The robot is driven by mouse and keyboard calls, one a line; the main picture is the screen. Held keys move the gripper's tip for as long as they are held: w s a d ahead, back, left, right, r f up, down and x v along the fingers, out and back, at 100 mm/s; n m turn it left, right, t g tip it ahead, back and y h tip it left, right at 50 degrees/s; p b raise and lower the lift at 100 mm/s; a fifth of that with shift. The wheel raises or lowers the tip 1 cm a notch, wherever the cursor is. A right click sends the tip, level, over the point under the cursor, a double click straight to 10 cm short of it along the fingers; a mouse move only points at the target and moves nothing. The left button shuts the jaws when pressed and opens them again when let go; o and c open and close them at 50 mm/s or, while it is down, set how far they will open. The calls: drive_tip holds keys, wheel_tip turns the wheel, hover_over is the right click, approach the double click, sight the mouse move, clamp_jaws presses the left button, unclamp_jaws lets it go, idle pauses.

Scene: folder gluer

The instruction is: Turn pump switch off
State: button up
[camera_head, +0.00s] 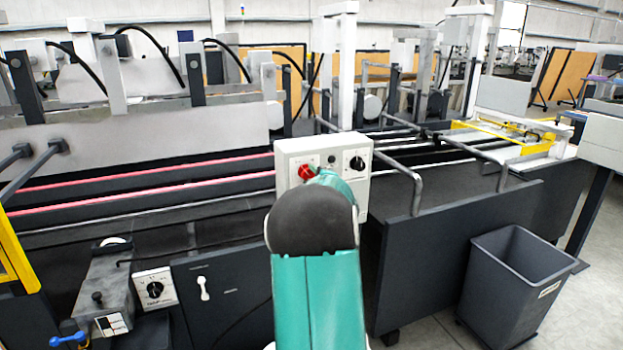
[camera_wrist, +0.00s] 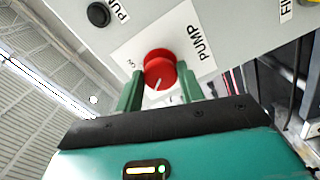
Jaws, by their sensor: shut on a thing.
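The pump switch is a red rotary knob (camera_wrist: 160,69) on a white label marked PUMP, on the face of a light grey control box (camera_head: 290,152). It also shows as a red knob (camera_head: 306,171) in the head view, partly behind my arm. My gripper (camera_wrist: 160,84) is at the knob, with one green finger on each side of it, shut on it. The knob's white pointer line faces down in the wrist view, towards my gripper. In the head view my arm hides the fingertips.
A black knob (camera_head: 357,163) and a dark button (camera_head: 332,160) sit beside the red knob on the same box. A lower box with a black dial (camera_head: 155,290) is at the lower left. A grey bin (camera_head: 515,285) stands on the floor at the right. Metal rails (camera_head: 415,185) run beside the box.

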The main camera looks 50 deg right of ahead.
idle(0.3)
drive_tip(key=o, duration=1)
drive_tip(key=v, duration=1.4)
drive_tip(key=shift+d, duration=0.1)
